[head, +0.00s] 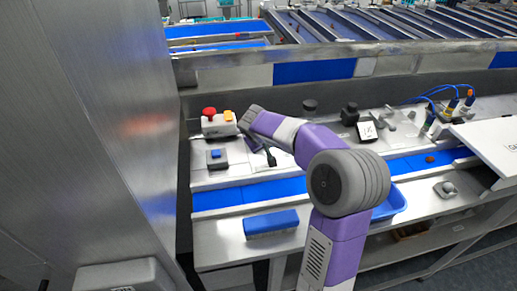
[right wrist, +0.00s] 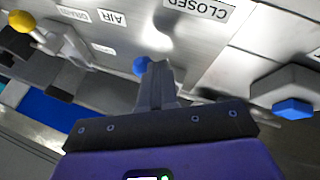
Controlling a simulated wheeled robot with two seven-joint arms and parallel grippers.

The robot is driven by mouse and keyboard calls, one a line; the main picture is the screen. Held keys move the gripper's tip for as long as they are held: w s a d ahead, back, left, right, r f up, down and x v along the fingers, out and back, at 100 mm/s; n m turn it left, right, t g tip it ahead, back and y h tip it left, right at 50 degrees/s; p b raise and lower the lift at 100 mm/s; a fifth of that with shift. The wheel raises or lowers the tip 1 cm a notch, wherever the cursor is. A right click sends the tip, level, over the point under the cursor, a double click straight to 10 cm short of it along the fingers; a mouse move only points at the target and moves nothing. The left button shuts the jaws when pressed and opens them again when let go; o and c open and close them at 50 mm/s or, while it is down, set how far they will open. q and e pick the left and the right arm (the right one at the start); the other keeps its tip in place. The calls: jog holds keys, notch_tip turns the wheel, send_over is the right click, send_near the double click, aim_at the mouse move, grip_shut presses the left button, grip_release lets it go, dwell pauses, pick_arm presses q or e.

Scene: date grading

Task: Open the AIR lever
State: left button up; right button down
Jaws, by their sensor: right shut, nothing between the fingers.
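In the right wrist view, my right gripper (right wrist: 157,75) is shut and empty, its fingers pressed together. A blue knob (right wrist: 140,66) shows just beside the fingertips, partly hidden by them; I cannot tell whether they touch. Its lever arm is hidden. The AIR label (right wrist: 112,17) is upside down on the metal panel, and a CLOSED label (right wrist: 200,8) lies to its right. In the head view, my purple right arm reaches over the bench and its fingertips are hard to make out. My left gripper is not in view.
A yellow-knobbed lever (right wrist: 22,22) stands at the left of the wrist view. A box with a blue button (right wrist: 293,108) is at the right; it also shows in the head view (head: 217,158). A red-button box (head: 209,113) stands behind, and a blue block (head: 271,223) lies in front.

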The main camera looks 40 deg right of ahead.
jog(key=shift+s+d+n+t+y, duration=0.2)
jog(key=shift+d+n+t+y, duration=0.25)
jog(key=shift+d+n, duration=0.65)
jog(key=shift+w+d, duration=0.1)
jog(key=shift+d, duration=1.4)
jog(key=shift+w+d, duration=0.25)
jog(key=shift+d, duration=0.5)
jog(key=shift+w+d+p, duration=0.3)
jog(key=shift+d+p, duration=0.1)
jog(key=shift+d, duration=0.05)
jog(key=shift+r, duration=0.1)
jog(key=shift+r, duration=0.35)
jog(key=s+r+p, duration=0.4)
jog(key=s+r, duration=0.1)
jog(key=r, duration=0.2)
jog(key=shift+s+r+p, duration=0.3)
jog(key=shift+s, duration=0.05)
